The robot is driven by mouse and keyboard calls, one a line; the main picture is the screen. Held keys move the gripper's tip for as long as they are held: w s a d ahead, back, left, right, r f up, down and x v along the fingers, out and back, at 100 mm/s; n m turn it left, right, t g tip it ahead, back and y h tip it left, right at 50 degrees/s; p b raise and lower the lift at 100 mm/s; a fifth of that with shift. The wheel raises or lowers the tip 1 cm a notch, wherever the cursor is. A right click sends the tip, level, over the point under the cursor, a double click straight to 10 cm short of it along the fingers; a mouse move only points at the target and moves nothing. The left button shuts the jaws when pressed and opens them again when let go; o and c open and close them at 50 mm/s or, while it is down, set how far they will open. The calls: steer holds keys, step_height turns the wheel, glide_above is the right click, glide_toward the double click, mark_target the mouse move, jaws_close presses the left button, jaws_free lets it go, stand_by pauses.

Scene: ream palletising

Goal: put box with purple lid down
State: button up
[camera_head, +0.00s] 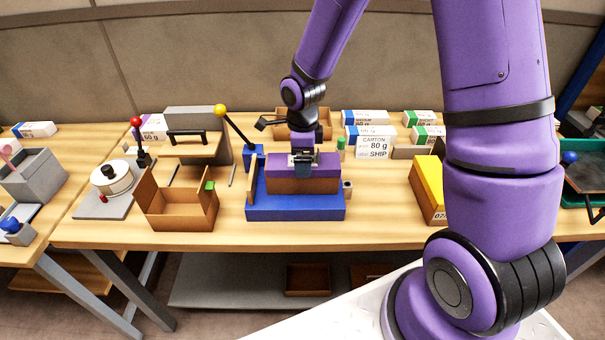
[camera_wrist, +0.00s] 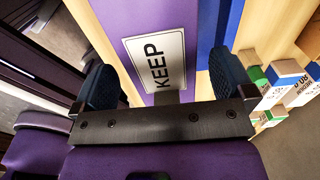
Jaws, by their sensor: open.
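The box with the purple lid (camera_head: 318,182) sits on a blue stand (camera_head: 295,208) in the middle of the table. Its brown side shows below the purple lid. In the wrist view the purple lid (camera_wrist: 193,24) fills the middle, with a white KEEP label (camera_wrist: 156,62) on it. My gripper (camera_head: 303,168) points down right at the box's top. In the wrist view my gripper's fingers (camera_wrist: 158,85) are apart, one on each side of the lid's label. I cannot tell whether the fingers touch the box.
An open brown carton (camera_head: 180,212) stands left of the blue stand, and a lever with a yellow knob (camera_head: 220,110) rises behind. A yellow-topped box (camera_head: 428,185) is to the right. Several white ream packs (camera_head: 366,117) stand at the back. The table (camera_head: 375,215) is bare between stand and yellow-topped box.

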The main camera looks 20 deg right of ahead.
steer(key=shift+f, duration=1.15)
steer(key=shift+c, duration=0.5)
steer(key=c, duration=1)
steer(key=shift+c, duration=0.5)
steer(key=shift+r, duration=0.1)
